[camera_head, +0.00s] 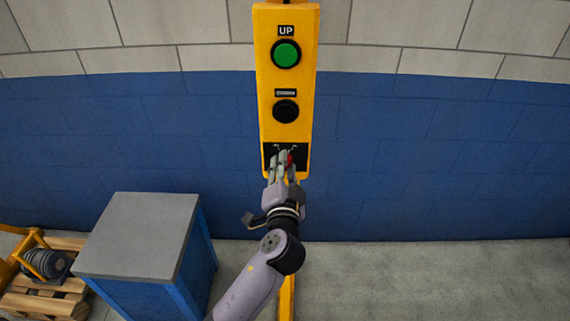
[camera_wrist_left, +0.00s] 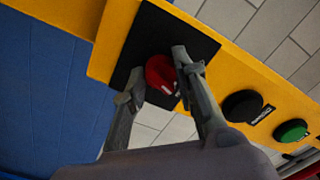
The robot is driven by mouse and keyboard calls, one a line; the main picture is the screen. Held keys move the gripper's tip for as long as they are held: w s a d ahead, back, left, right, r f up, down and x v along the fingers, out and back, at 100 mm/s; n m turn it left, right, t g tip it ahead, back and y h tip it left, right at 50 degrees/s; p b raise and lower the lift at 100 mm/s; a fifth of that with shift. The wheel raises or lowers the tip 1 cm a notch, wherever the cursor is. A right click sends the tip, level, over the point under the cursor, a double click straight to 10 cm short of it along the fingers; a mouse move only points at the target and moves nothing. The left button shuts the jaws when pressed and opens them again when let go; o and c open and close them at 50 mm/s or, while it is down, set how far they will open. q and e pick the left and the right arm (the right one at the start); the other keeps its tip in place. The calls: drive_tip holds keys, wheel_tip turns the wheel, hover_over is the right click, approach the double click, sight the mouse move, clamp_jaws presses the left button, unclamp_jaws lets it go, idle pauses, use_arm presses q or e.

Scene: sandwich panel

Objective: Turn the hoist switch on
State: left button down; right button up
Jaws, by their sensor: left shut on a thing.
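The hoist control panel is a tall yellow box (camera_head: 286,120) on the wall, with a green UP button (camera_head: 286,53), a black button (camera_head: 285,110) and a black plate (camera_head: 268,152) at its lower end. A red switch knob (camera_head: 290,161) sits on that plate. In the left wrist view the red knob (camera_wrist_left: 162,74) lies between the two fingers. My left gripper (camera_head: 284,160) is at the knob, its fingers on either side, shut on it. The fingers hide part of the knob in the head view. My right gripper is not in view.
A blue cabinet with a grey top (camera_head: 140,235) stands at lower left. A wooden pallet (camera_head: 45,295) with a yellow and grey device lies further left. The floor to the right (camera_head: 440,280) is clear. The wall is blue below, pale above.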

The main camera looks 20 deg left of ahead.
use_arm(q)
drive_tip(key=shift+r+m+p, duration=0.2)
drive_tip(key=shift+m+p, duration=0.15)
drive_tip(key=shift+m, duration=0.75)
drive_tip(key=c, duration=1.3)
unclamp_jaws()
drive_tip(key=shift+f, duration=0.15)
drive_tip(key=v, duration=1.2)
